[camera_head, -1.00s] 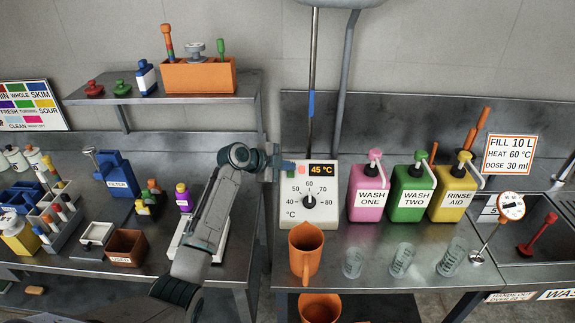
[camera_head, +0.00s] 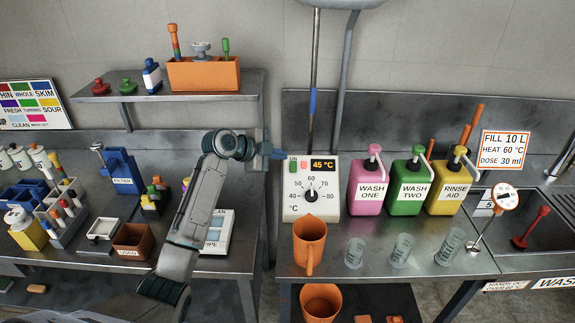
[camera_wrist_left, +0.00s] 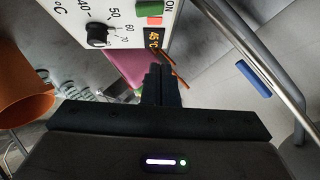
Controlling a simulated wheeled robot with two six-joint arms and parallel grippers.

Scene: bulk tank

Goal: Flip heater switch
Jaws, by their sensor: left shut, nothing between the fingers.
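The heater control box (camera_head: 328,207) is a white panel with a black dial (camera_head: 311,195) and a display reading 45 °C (camera_head: 322,164). At its top left is a green switch part (camera_head: 293,167) under an ON label, with a small red part (camera_head: 304,166) beside it. My left gripper (camera_head: 280,153) is shut and empty, just left of and above the green part, apart from it in the picture. In the left wrist view the shut fingers (camera_wrist_left: 161,85) point toward the box, with the green part (camera_wrist_left: 150,8) and red part (camera_wrist_left: 148,21) beyond them. My right gripper is out of view.
An orange jug (camera_head: 308,243) stands in front of the box. Pink (camera_head: 367,188), green (camera_head: 408,190) and yellow (camera_head: 450,192) pump bottles stand to the right, with clear beakers in front. A vertical pipe (camera_head: 313,80) rises behind the box. A shelf (camera_head: 200,97) is at upper left.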

